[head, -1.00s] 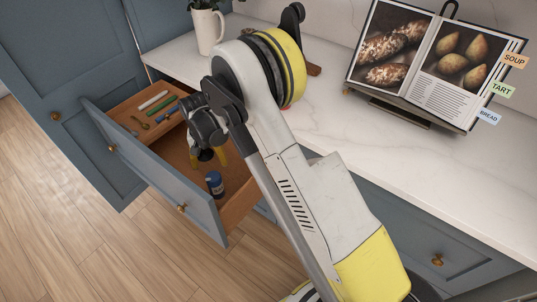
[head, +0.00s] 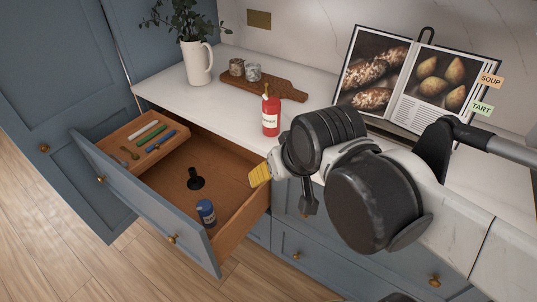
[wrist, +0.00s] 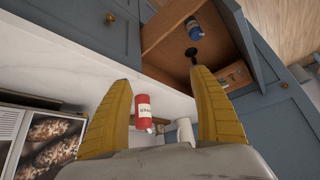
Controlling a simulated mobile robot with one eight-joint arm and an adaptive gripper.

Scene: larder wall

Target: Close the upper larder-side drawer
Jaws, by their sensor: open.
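The upper larder-side drawer, with its blue-grey front (head: 150,205), is pulled well out from under the counter, next to the tall cabinet. Inside are a wooden insert tray (head: 108,141) with several coloured sticks and small brass items, a black round-based object (head: 195,180) and a blue jar (head: 206,212). My gripper (head: 284,189) is open and empty, right of the drawer near the counter edge, apart from the drawer front. In the wrist view the yellow fingers of my gripper (wrist: 161,82) are spread, with the drawer's inside (wrist: 170,45) beyond them.
On the counter (head: 225,113) stand a red bottle (head: 271,115) close to my gripper, a white jug (head: 197,63) with a plant, and a wooden board (head: 285,88) with two small jars. An open cookbook (head: 420,75) stands at right. The floor (head: 60,250) in front is clear.

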